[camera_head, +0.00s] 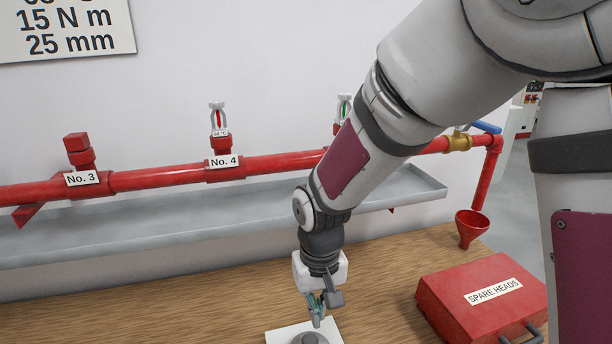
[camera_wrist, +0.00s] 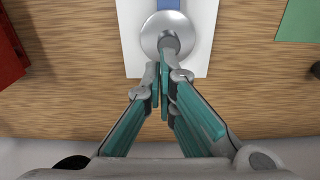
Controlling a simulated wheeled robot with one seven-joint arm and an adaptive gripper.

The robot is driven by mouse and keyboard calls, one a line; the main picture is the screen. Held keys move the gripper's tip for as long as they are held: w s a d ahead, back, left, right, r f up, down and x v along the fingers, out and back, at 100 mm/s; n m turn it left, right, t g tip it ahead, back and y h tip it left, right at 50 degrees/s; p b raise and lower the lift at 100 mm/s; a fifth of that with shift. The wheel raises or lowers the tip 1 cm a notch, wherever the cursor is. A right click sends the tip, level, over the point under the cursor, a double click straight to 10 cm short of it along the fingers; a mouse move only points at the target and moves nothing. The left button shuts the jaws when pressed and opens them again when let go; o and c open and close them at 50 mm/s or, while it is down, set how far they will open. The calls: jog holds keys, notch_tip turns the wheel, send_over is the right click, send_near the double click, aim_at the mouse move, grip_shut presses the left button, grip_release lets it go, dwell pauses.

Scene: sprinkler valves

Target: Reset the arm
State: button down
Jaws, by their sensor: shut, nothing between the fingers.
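My gripper (camera_head: 317,308) hangs from my arm over the wooden table, pointing down above a white plate (camera_head: 330,327) with a round grey metal piece (camera_head: 309,339). In the wrist view my gripper (camera_wrist: 161,72) has its teal fingers together with nothing between them. The tips are at the near edge of the grey metal piece (camera_wrist: 150,33); I cannot tell whether they touch it. A blue part (camera_wrist: 168,5) shows beyond that piece.
A red pipe (camera_head: 150,178) runs along the wall above a grey trough (camera_head: 130,240), with sprinkler heads such as No. 4 (camera_head: 218,118). A red SPARE HEADS box (camera_head: 450,315) and a red funnel (camera_head: 471,225) are at the right. The table's left part (camera_head: 150,315) is clear.

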jog(key=s+d+r+m+t, duration=0.15)
jog(key=s+d+r, duration=0.25)
jog(key=d+r, duration=0.7)
jog(key=s+d+r+t, duration=0.1)
jog(key=s+d+r, duration=0.2)
jog(key=s, duration=0.3)
jog(key=s+d+r+m+t, duration=0.1)
jog(key=s+d+r+t, duration=0.1)
jog(key=s+r, duration=0.3)
jog(key=shift+s+d+r, duration=0.2)
jog(key=shift+s+d, duration=0.35)
jog(key=shift+s, duration=0.05)
